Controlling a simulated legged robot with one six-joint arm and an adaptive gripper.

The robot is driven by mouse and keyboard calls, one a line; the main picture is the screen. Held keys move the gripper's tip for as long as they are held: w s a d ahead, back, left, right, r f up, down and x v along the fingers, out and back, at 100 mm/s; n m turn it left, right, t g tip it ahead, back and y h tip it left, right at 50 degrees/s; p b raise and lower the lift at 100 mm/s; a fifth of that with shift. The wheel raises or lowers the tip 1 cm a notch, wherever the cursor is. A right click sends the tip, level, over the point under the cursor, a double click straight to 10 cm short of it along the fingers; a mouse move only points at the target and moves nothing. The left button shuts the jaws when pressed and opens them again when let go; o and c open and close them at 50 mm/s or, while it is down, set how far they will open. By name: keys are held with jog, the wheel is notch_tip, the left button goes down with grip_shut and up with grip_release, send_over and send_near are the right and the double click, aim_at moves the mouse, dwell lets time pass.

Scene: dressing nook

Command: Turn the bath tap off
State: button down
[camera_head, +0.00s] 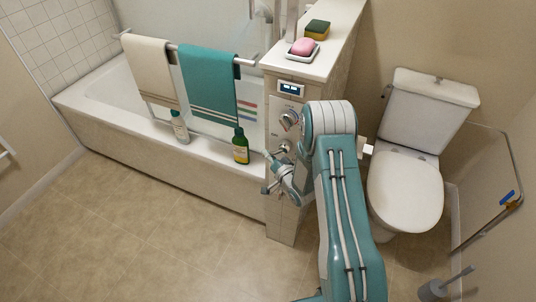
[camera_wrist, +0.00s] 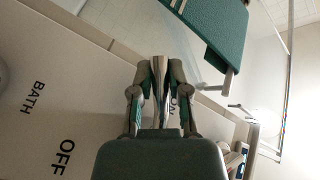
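A chrome bath tap lever (camera_wrist: 160,80) lies between the two fingers of my gripper (camera_wrist: 160,70) in the wrist view, with a finger against each side. It is beside the ON marking, which is partly covered by the right finger. The OFF marking (camera_wrist: 62,158) and the word BATH (camera_wrist: 33,98) are on the pale panel to the left. In the head view my gripper (camera_head: 270,172) is at the lower front of the tap pillar (camera_head: 283,215), where my arm and gripper hide most of the lever.
A round knob (camera_head: 289,120) and small display (camera_head: 291,88) are above. A green bottle (camera_head: 241,147) and pale bottle (camera_head: 180,128) stand on the bath rim close left. A teal towel (camera_head: 208,80) hangs above. The toilet (camera_head: 405,190) is right; the floor at left is clear.

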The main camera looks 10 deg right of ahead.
dwell(0.4)
jog(key=d+n+g+h, duration=0.1)
jog(key=g, duration=0.1)
jog(key=s+f+n+g+h, duration=0.1)
jog(key=g, duration=0.1)
jog(key=d+f+n+g+h, duration=0.1)
jog(key=g+h, duration=0.1)
jog(key=shift+s+d+f+n, duration=0.25)
jog(key=shift+s+d+n, duration=0.05)
jog(key=shift+s+n, duration=0.1)
jog(key=shift+s+d+f+n+g+h, duration=0.1)
jog(key=shift+s+d+n+g+h, duration=0.2)
jog(key=shift+g+h, duration=0.25)
jog(key=shift+s+d+f+n+g+h, duration=0.1)
jog(key=shift+s+d+n+g+h, duration=0.1)
jog(key=shift+d+n+g+h, duration=0.25)
jog(key=c, duration=0.6)
grip_release()
jog(key=shift+c, duration=0.2)
jog(key=shift+s, duration=0.1)
jog(key=v, duration=1.1)
jog(key=shift+a+r, duration=0.2)
jog(key=shift+r, duration=0.25)
